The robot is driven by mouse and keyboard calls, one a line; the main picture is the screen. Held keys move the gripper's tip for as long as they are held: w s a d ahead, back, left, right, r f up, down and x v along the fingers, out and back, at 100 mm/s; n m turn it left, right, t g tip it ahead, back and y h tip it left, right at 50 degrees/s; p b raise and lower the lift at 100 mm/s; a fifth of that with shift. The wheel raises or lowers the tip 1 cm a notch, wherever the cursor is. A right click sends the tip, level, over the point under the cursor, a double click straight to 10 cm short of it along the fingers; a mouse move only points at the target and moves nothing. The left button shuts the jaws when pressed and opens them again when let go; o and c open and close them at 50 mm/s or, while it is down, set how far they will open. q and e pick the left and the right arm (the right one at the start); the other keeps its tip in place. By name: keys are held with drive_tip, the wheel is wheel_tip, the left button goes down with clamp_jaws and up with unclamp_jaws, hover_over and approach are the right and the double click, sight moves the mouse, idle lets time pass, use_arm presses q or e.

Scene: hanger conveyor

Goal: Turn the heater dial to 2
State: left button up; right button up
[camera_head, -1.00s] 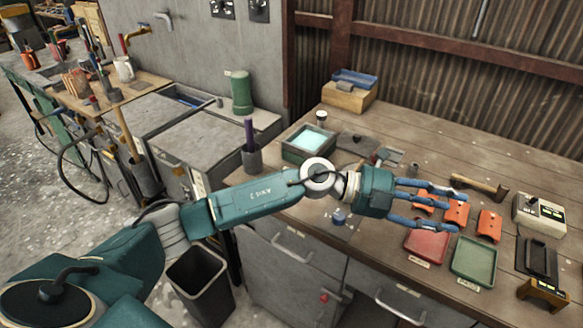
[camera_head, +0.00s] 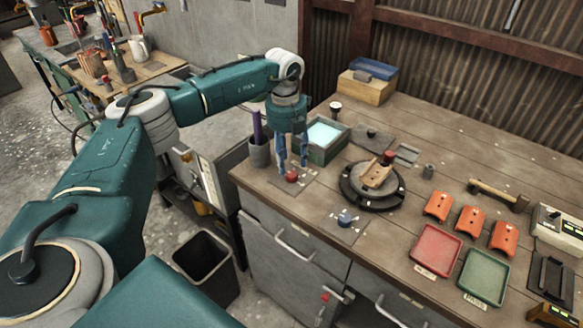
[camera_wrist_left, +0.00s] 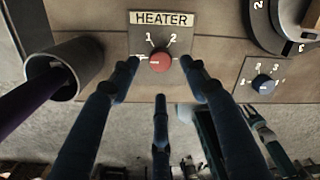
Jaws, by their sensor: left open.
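The heater dial (camera_head: 291,176) is a small red knob on a plate near the table's front left edge. In the left wrist view the dial (camera_wrist_left: 160,60) sits below a HEATER label (camera_wrist_left: 162,18), with 1 at its upper left and 2 at its upper right. A pale mark on the knob seems to point left, not at 2. My left gripper (camera_head: 292,163) points down over the dial. In the wrist view its open fingers (camera_wrist_left: 163,76) are spread on both sides and below the knob, with no clear contact. My right gripper is out of view.
A blue dial (camera_head: 345,219) with its own numbers is to the right, before a round black turntable (camera_head: 372,186). A grey cup (camera_head: 259,153) with a purple rod and a green box (camera_head: 321,140) stand close to the gripper. Red and green trays lie further right.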

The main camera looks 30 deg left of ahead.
sight(291, 174)
use_arm(q)
drive_tip(key=shift+w+d+f+p, duration=0.1)
drive_tip(key=shift+f+p, duration=0.15)
drive_tip(key=shift+f, duration=1.05)
drive_tip(key=shift+d+f+p, duration=0.1)
drive_tip(key=shift+f+p, duration=0.1)
drive_tip(key=shift+f, duration=1.05)
drive_tip(key=c, duration=1.1)
